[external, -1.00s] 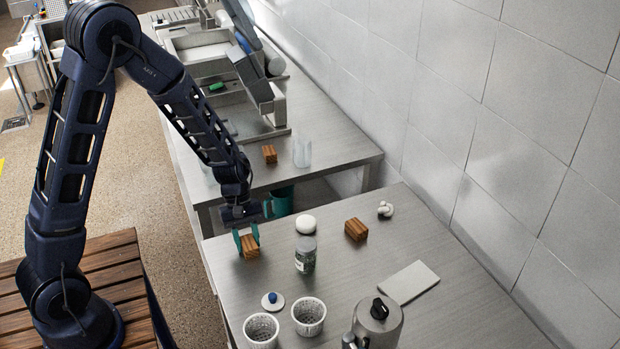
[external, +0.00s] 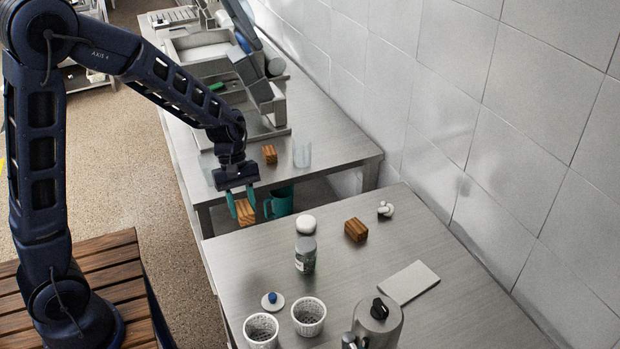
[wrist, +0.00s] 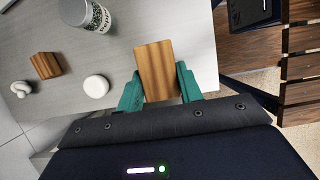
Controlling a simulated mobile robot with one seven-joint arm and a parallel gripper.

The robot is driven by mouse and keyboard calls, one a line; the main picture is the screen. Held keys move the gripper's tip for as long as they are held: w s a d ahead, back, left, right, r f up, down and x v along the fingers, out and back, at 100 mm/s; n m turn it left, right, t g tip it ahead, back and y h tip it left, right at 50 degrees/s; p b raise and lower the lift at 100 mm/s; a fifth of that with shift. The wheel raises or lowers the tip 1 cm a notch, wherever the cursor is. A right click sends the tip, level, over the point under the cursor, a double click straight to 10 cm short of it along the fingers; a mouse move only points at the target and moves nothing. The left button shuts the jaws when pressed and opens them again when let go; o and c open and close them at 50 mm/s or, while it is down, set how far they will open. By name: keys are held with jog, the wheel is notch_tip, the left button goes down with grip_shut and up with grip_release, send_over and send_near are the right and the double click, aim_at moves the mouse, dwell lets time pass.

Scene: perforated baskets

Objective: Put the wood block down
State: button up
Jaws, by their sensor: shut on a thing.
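My gripper (external: 241,207) has teal fingers and is shut on a striped brown wood block (external: 246,213). In the external view the block hangs near the far left corner of the near steel table (external: 400,285), seemingly above its top. In the wrist view the held block (wrist: 157,70) sticks out between the fingertips (wrist: 158,92), with the tabletop (wrist: 130,25) behind it. A second wood block (external: 356,229) lies on the near table, and it also shows at the left of the wrist view (wrist: 46,65). A third block (external: 270,154) is on the farther table.
A white round object (external: 306,224) and a jar (external: 305,254) stand right of the held block. Two perforated baskets (external: 309,316), a blue-knobbed lid (external: 272,301), a metal pot (external: 378,323) and a flat slab (external: 409,283) are nearer. A teal mug (external: 279,203) shows beyond the table edge.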

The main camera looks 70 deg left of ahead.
aim_at(242, 204)
notch_tip(242, 204, up, 7)
jog(key=shift+r, duration=0.15)
jog(key=w+a+r+n+t+y, duration=0.1)
jog(key=w+a+n+t+y, duration=0.1)
jog(key=w+a+n, duration=0.7)
jog(key=w+a+r+n+t+y, duration=0.1)
jog(key=w+a+n, duration=0.8)
jog(key=w+a, duration=1.2)
jog(key=a+t+y, duration=0.1)
jog(key=a, duration=0.8)
notch_tip(242, 204, down, 20)
jog(key=shift+s+d+r, duration=0.1)
jog(key=o, duration=1)
